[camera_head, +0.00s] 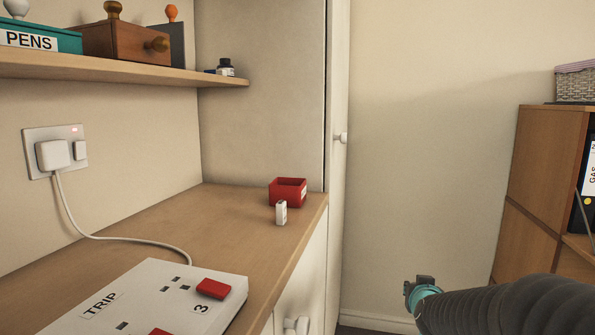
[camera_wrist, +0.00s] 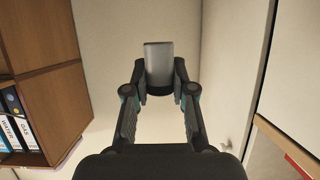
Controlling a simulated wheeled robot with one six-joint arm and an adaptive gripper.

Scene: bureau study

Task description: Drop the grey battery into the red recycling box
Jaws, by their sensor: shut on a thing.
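The grey battery (camera_wrist: 159,56) is between my gripper's fingertips (camera_wrist: 160,90) in the wrist view, its end standing out beyond them. In the head view my gripper (camera_head: 412,291) is at the lower right, off the desk and well to the right of the box; I cannot make out the battery there. The red recycling box (camera_head: 287,196) is open-topped and stands at the far right end of the desk. Its inside is mostly hidden by its front wall.
A white power strip (camera_head: 140,300) with red switches lies on the near desk (camera_head: 150,230). A tall cupboard side (camera_head: 262,90) rises behind the box. A wooden bookcase (camera_head: 540,165) stands at right.

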